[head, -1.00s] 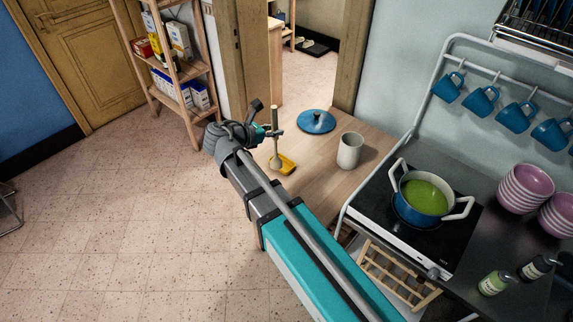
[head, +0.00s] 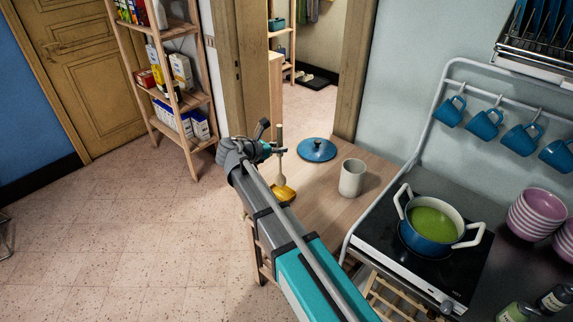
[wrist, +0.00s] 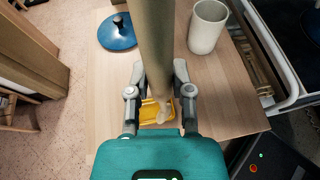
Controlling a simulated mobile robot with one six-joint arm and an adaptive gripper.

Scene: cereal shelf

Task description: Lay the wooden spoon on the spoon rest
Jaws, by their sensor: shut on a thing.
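My gripper (head: 278,149) is shut on the handle of the wooden spoon (head: 280,165), which hangs upright, bowl down. The yellow spoon rest (head: 286,194) lies on the wooden counter, partly hidden by my arm in the head view. The spoon's bowl shows directly over the rest; I cannot tell whether it touches. In the wrist view the spoon's handle (wrist: 153,45) rises large between my fingers (wrist: 159,85), and the yellow rest (wrist: 150,113) shows below, behind the spoon's lower end.
A blue lid (head: 317,150) and a cream cup (head: 352,178) stand on the wooden counter (head: 320,195) beside the spoon. A pot of green soup (head: 433,224) sits on the black hob to the right. A shelf (head: 165,95) stands at the back left.

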